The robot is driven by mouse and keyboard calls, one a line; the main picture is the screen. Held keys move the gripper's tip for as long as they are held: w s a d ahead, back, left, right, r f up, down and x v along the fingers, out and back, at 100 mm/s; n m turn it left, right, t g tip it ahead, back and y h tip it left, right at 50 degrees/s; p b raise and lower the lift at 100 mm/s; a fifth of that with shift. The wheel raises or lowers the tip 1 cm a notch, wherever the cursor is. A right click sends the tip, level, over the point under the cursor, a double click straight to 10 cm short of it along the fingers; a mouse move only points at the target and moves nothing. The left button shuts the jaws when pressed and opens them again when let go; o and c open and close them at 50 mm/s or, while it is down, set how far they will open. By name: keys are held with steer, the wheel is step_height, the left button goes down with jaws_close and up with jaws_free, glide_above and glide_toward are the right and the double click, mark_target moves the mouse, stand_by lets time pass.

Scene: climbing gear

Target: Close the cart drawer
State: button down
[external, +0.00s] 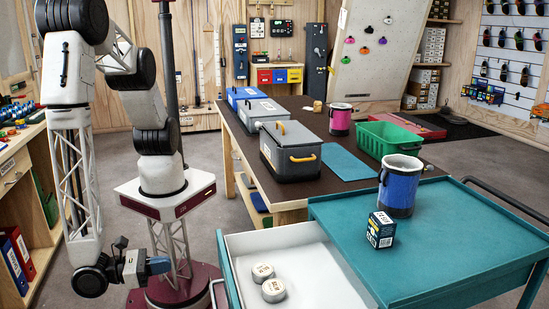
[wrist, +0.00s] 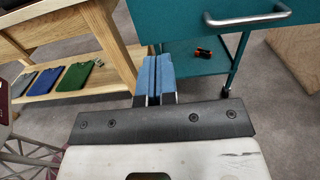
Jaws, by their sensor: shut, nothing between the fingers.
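The teal cart (external: 440,235) stands at the lower right of the external view. Its drawer (external: 318,265) is pulled out to the left, showing a white interior with two round tins (external: 268,282). The drawer's metal handle (external: 214,291) is partly cut off there; in the wrist view the handle (wrist: 250,18) is on the teal front at upper right. My gripper (external: 160,265) is left of the drawer front, apart from it in the external view. Its blue fingers (wrist: 154,78) are shut together and empty, beside the left end of the drawer front in the wrist view.
A blue cup (external: 398,190) and a small dark box (external: 381,229) stand on the cart top. A wooden table (external: 290,120) behind bears cases, a green basket (external: 388,138) and a pink cup. Shelving with binders is at far left. Floor shows between my gripper and the drawer.

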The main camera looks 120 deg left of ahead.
glide_toward(257, 249)
steer(key=shift+w+d+r, duration=0.1)
steer(key=shift+d+r, duration=0.35)
steer(key=shift+d, duration=0.4)
steer(key=shift+s+d+r, duration=0.1)
steer(key=shift+d+r, duration=0.4)
steer(key=shift+d, duration=0.35)
steer(key=shift+w+d+r, duration=0.1)
steer(key=shift+d+r, duration=0.35)
steer(key=shift+d, duration=0.4)
steer(key=shift+w+a, duration=0.1)
steer(key=x, duration=2.5)
steer(key=shift+w+a, duration=0.15)
steer(key=shift+a, duration=0.05)
steer(key=shift+w+a, duration=0.5)
steer(key=shift+w, duration=0.05)
steer(key=shift+w+a, duration=0.1)
steer(key=shift+w, duration=0.05)
steer(key=v, duration=1.5)
steer(key=shift+a, duration=0.1)
